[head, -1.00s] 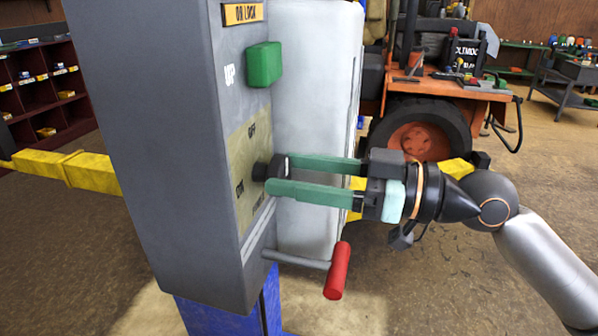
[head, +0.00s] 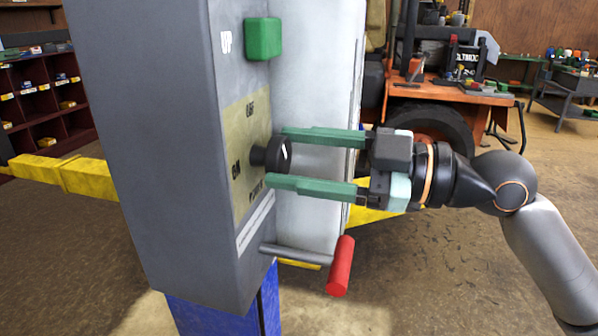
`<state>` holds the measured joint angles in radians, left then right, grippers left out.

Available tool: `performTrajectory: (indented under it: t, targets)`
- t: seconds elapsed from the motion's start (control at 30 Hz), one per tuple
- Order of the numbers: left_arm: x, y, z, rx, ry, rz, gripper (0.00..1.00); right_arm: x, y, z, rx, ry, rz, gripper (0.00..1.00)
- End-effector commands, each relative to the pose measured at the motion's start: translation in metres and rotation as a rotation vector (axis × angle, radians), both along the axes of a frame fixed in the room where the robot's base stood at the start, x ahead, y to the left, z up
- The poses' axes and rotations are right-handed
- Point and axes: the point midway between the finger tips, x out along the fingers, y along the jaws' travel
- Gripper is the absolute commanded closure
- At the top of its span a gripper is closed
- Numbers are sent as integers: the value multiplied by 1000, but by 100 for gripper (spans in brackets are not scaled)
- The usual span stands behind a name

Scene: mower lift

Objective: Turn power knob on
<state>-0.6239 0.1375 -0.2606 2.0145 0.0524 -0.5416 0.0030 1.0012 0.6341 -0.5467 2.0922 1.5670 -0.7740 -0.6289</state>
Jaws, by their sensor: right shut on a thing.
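The black power knob (head: 277,153) sticks out of a beige label plate (head: 246,120) on the side of the grey control box (head: 160,130). The plate has "OFF" at the top and "ON" at the lower left. A short white mark shows on the knob's face; which label it points to I cannot tell. My right gripper (head: 279,157) reaches in from the right with its green fingers shut on the knob, one above and one below. My left gripper is not in view.
A green button (head: 263,39) sits above the plate, beside the word "UP". A lever with a red handle (head: 341,266) sticks out below the knob. A yellow beam (head: 63,173) passes behind the box. An orange mower (head: 450,90) stands behind my right arm.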

Motion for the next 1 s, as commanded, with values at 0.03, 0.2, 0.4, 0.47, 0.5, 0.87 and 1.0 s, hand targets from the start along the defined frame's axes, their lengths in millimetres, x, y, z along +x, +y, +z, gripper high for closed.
performTrajectory:
  t: [0.03, 0.2, 0.4, 0.47, 0.5, 0.87, 1.0]
  targets:
    - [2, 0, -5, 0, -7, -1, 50, 0, 0, -3, -15, -45, 0, 89]
    - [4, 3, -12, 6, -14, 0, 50, -1, 1, -4, -64, -197, 1, 89]
    - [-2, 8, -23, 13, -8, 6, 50, -2, 0, -4, -124, -378, 1, 89]
    - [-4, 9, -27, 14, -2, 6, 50, -2, 1, -4, -141, -433, 1, 89]
    - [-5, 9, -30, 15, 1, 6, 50, -2, 1, -4, -153, -469, 0, 89]
    - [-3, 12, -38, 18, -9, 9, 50, -2, 1, -6, -253, -769, 0, 89]
    - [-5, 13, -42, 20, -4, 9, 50, -2, 1, -6, -281, -858, 1, 89]
